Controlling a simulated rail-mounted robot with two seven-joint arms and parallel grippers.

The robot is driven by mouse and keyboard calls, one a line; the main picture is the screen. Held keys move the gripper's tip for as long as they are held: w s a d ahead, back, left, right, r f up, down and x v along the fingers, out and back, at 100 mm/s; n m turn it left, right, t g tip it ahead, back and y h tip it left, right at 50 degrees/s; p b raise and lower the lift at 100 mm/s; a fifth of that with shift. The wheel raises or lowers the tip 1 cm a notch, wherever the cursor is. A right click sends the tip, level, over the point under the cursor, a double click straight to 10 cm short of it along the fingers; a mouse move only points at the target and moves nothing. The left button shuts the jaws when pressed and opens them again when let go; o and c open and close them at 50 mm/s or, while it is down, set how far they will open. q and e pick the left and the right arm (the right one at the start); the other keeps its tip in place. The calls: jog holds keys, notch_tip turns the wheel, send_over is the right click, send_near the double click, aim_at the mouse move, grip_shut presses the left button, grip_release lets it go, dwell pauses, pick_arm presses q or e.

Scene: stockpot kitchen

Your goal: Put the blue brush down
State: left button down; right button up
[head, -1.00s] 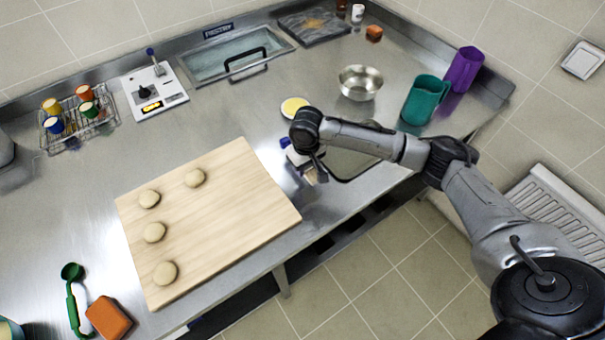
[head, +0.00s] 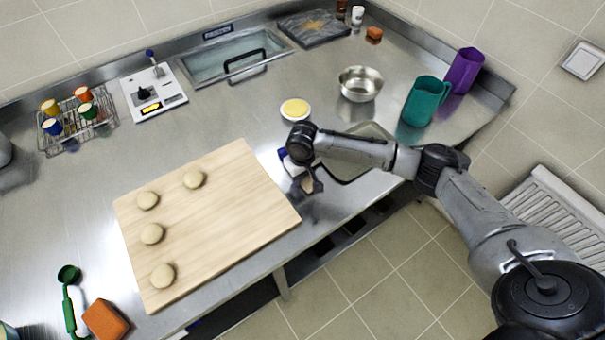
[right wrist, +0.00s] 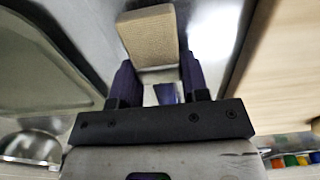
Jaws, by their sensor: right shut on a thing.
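The blue brush shows its blue handle end (head: 283,154) and pale bristle end beside my right gripper (head: 304,178) in the head view. It is over the strip of counter between the wooden board and the grey tray, near the front edge. In the right wrist view the brush's tan bristle block (right wrist: 148,36) sticks out beyond the fingers, and part of the blue handle shows between them. My right gripper is shut on the brush. Whether the brush touches the counter I cannot tell. My left gripper is not in view.
The wooden board (head: 240,214) with several dough balls lies left of the brush. The grey tray (head: 372,131), partly behind my arm, lies to the right. A white dish of yellow stuff (head: 295,109) and a metal bowl (head: 360,84) stand behind. The counter centre is clear.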

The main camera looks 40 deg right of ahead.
jog(key=o, duration=0.9)
notch_tip(320, 180, up, 12)
jog(key=p, duration=0.1)
jog(key=shift+r+p, duration=0.15)
jog(key=shift+p, duration=0.2)
